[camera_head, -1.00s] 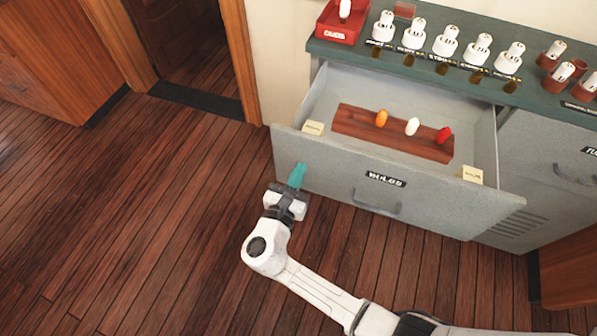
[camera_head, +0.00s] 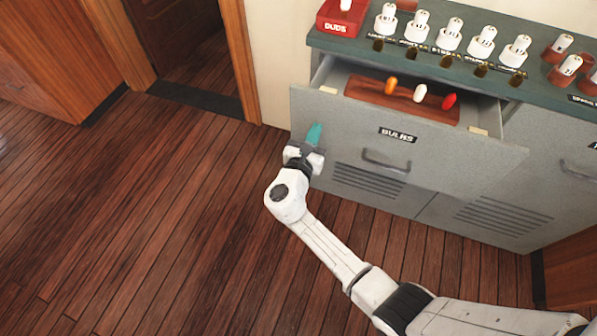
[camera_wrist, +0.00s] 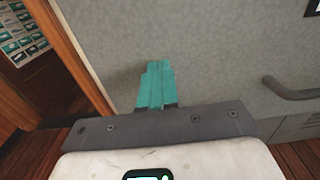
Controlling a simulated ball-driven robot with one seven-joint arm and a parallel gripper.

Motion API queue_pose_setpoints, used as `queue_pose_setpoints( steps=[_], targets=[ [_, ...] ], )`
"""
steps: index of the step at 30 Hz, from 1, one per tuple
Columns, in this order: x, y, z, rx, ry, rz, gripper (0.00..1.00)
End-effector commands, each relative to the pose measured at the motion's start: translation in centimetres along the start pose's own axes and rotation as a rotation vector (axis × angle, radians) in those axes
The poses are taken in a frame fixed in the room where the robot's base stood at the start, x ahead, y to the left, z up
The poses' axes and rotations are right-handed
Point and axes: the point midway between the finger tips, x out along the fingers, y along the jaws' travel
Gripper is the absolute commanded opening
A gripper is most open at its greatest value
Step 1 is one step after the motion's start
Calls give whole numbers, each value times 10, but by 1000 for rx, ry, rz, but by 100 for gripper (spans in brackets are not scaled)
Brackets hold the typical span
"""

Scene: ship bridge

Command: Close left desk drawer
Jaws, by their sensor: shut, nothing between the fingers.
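The left desk drawer (camera_head: 350,128) is a grey drawer labelled BULBS, partly open in the head view. Its front also fills the upper part of the wrist view (camera_wrist: 200,50). Its handle (camera_head: 386,162) is at the middle of the front and shows at the right of the wrist view (camera_wrist: 290,90). My gripper (camera_head: 314,133) has teal fingers, shut and empty, at the left part of the drawer front. The fingertips are at or very near the front; exact contact is hard to tell. The gripper also shows in the wrist view (camera_wrist: 156,85).
Orange, white and red bulbs lie on a brown wooden block (camera_head: 437,108) inside the drawer. The green desk top (camera_head: 400,58) holds several white bulb stands and a red DUDS tray (camera_head: 342,22). The wooden floor (camera_head: 150,200) to the left is clear.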

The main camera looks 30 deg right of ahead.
Motion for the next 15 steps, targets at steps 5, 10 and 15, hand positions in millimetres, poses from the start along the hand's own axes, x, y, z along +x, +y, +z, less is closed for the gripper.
queue_pose_setpoints(
  steps=[5, 10, 15],
  targets=[
    [53, -1, -5, 4, -2, -6, 0],
    [97, -1, -6, 4, -2, -5, 0],
    [132, -1, -5, 2, -2, -3, 0]
  ],
)
